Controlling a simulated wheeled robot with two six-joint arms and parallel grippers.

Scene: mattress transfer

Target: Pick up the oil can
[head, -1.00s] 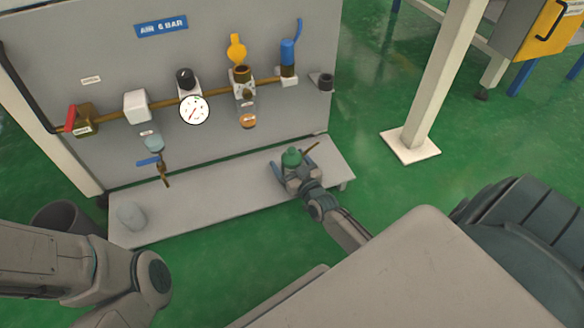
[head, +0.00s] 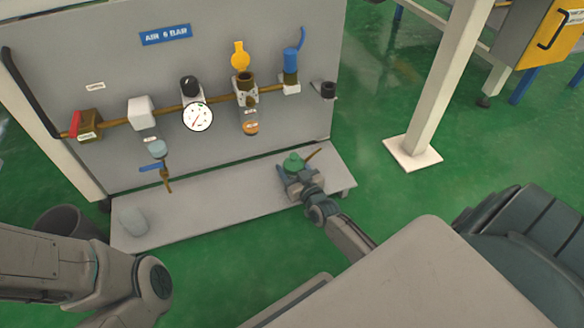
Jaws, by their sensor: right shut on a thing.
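The oil can (head: 293,161) is green with a thin brown spout that points up and to the right. It stands at the right end of the low grey shelf (head: 225,199). My right gripper (head: 294,176) is around the can's body from the near side and is shut on it. The gripper hides the lower part of the can, so I cannot tell whether its base touches the shelf. My left arm is at the lower left, and its gripper is out of the picture.
A grey panel (head: 250,40) with brass pipe, valves, a round gauge (head: 198,117) and a yellow cap (head: 240,55) rises behind the shelf. A pale rounded object (head: 133,221) lies at the shelf's left end. A dark bin (head: 62,220) stands left. A white post (head: 437,85) stands right.

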